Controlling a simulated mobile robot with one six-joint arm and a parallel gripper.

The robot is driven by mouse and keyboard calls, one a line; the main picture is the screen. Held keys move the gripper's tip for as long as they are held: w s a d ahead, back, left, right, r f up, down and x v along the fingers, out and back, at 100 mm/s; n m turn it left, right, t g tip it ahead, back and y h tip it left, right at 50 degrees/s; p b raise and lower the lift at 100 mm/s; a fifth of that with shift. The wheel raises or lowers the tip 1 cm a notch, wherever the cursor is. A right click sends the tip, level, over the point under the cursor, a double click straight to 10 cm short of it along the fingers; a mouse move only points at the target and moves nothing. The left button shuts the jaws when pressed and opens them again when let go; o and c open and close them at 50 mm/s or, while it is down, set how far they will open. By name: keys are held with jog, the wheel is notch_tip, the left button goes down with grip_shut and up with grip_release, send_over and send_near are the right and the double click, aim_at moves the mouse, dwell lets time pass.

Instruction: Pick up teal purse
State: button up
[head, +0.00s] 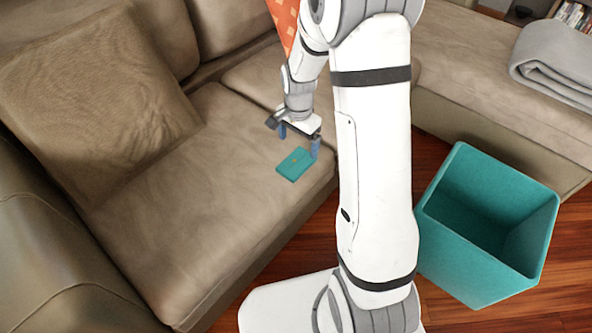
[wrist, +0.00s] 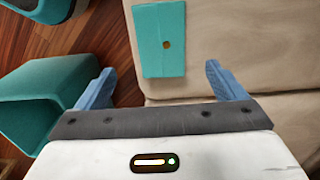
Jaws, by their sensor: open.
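The teal purse (head: 295,164) is a small flat rectangle with a gold-coloured dot, lying flat on the sofa seat near its front edge. In the wrist view the purse (wrist: 160,42) is beyond my fingertips, between their lines and nearer the left finger's side. My gripper (head: 299,141) is open and empty, just above and behind the purse in the head view. In the wrist view my gripper (wrist: 155,84) shows two blue fingers spread wide, with nothing between them.
The beige sofa seat (head: 190,215) is clear around the purse. A large cushion (head: 90,90) leans at the left. An open teal bin (head: 485,225) stands on the wooden floor at the right. A folded grey blanket (head: 560,60) lies on the sofa's right section.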

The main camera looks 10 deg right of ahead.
aim_at(296, 163)
jog(key=f+b, duration=0.1)
jog(key=f, duration=0.1)
jog(key=f+b, duration=0.1)
jog(key=f, duration=0.2)
jog(key=f+b, duration=0.1)
jog(key=f, duration=0.2)
jog(key=shift+a, duration=0.3)
jog(key=shift+c, duration=0.2)
jog(key=c, duration=1.1)
